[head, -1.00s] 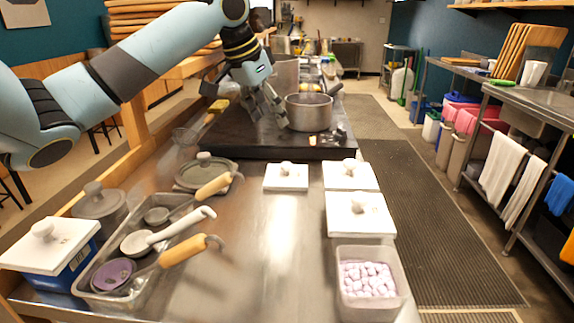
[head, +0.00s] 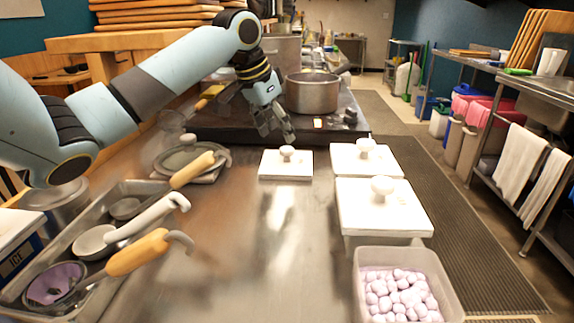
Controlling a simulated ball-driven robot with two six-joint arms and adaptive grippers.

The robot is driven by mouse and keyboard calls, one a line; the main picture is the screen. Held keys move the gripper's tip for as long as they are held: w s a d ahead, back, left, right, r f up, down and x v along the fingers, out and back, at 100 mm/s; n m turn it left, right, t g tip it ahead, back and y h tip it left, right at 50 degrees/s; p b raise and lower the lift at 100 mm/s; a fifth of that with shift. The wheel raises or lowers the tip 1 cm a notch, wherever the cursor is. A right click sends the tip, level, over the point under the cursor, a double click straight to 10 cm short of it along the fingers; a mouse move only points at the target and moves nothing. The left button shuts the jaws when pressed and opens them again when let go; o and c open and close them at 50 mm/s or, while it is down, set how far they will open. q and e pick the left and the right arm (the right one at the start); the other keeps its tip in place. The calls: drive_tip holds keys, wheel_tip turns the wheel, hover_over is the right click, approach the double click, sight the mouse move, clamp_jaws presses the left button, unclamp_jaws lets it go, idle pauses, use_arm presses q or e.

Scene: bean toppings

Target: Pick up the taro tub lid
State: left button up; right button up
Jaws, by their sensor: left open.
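A white square lid with a round knob (head: 286,165) lies flat on the steel counter, just in front of the dark stove slab. I take it for the taro tub lid, as the tub of pale purple taro balls (head: 364,291) stands uncovered at the lower right. My left gripper (head: 277,136) is open and empty, pointing down just behind and above the lid's knob. Its fingers appear apart from the knob. My right gripper is not in view.
Two more white knobbed lids (head: 384,211) (head: 366,158) sit to the right. A metal pot (head: 312,93) stands on the dark slab (head: 225,136) behind the gripper. A tray of ladles (head: 133,187) is at left. The middle counter is clear.

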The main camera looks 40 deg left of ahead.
sight(286, 148)
use_arm(q)
drive_tip(key=b+x, duration=0.1)
drive_tip(key=x, duration=0.5)
drive_tip(key=shift+w+d+f, duration=0.1)
drive_tip(key=shift+w+f, duration=0.15)
drive_tip(key=shift+f, duration=0.05)
clamp_jaws()
